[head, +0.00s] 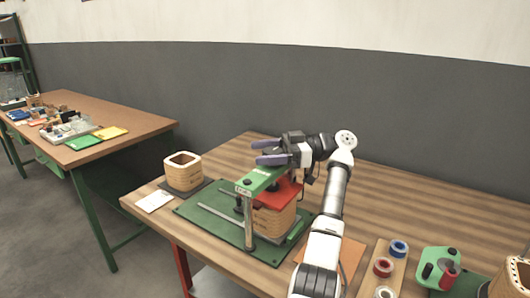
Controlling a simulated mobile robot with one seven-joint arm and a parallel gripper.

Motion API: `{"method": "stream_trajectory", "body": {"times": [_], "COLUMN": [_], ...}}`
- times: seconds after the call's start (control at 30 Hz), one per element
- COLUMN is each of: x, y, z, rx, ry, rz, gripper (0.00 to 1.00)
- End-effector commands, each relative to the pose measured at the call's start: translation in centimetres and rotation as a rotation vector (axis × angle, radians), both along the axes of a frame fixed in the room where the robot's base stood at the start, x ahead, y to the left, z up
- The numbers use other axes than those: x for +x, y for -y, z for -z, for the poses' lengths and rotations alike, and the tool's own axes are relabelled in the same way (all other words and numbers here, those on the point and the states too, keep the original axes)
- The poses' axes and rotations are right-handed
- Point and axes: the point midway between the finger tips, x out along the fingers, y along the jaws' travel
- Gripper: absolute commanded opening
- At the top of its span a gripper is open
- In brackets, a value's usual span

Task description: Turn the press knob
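The press stands on a green base plate (192,208) on the near table. It has a metal post (249,225), a green top arm (258,181) and a red plate (287,194) over a wooden coil block (274,221). A small dark knob (247,182) shows on the green arm; I cannot tell if it is the press knob. My gripper (267,152) is above the press, pointing left. Its two purple-grey fingers are apart with nothing seen between them. It covers part of the area behind the green arm.
A hollow wooden coil form (182,170) stands on a dark mat at the left, by a white card (154,201). At right are a board with several colored rings (383,267), a green fixture (437,264) and another wooden form (513,279). The table's back is clear.

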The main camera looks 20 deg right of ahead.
Motion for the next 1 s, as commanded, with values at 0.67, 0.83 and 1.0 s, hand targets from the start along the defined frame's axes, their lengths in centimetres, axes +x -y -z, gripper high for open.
{"method": "stream_trajectory", "body": {"times": [0.67, 0.83, 1.0], "x": [-0.9, -0.7, -0.8], "y": [5.4, 5.4, 6.1], "z": [0.1, -0.2, -0.1], "rx": [-0.002, -0.005, -0.003], "ry": [-0.003, -0.003, -0.004], "rz": [0.008, -0.016, -0.016], "gripper": [0.68, 0.68, 0.68]}}
